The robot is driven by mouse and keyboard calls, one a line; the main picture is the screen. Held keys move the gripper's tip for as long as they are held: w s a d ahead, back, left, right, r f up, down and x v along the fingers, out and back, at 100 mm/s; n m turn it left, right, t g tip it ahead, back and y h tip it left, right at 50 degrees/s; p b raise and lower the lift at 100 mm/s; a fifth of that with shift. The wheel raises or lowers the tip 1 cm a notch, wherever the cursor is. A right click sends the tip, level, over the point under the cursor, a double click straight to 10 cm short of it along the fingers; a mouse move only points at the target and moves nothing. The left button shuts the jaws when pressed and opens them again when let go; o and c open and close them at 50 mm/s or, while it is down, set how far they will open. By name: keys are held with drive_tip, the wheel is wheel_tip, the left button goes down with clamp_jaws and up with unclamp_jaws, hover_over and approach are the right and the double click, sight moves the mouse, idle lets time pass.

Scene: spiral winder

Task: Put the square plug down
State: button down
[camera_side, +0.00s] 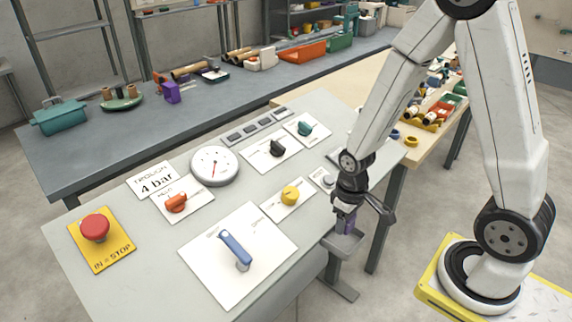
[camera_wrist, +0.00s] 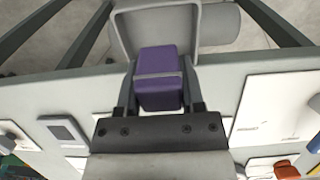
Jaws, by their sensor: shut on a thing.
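The square plug is a purple block (camera_wrist: 160,82), and it shows small and partly hidden in the side view (camera_side: 347,223). My gripper (camera_side: 349,212) points down at the panel's right edge. In the wrist view, its two dark fingers (camera_wrist: 158,92) are shut on the plug, one on each side. A grey open tray (camera_side: 343,246) hangs at the panel edge under the plug. In the wrist view the tray's pale rim (camera_wrist: 122,32) surrounds the plug's far end. I cannot tell whether the plug touches the tray floor.
The grey panel (camera_side: 120,225) carries a red stop button (camera_side: 95,226), a blue lever (camera_side: 235,250), a yellow knob (camera_side: 291,195), an orange knob (camera_side: 176,203) and a white gauge (camera_side: 214,166). A wooden table (camera_side: 345,88) with several parts stands behind my arm.

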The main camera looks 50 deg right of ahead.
sight(342, 242)
drive_tip(key=shift+f, duration=0.15)
drive_tip(key=shift+f, duration=1.6)
drive_tip(key=shift+f, duration=0.6)
drive_tip(key=shift+c, duration=2.4)
unclamp_jaws()
drive_tip(key=shift+r, duration=0.1)
drive_tip(key=shift+r, duration=6.5)
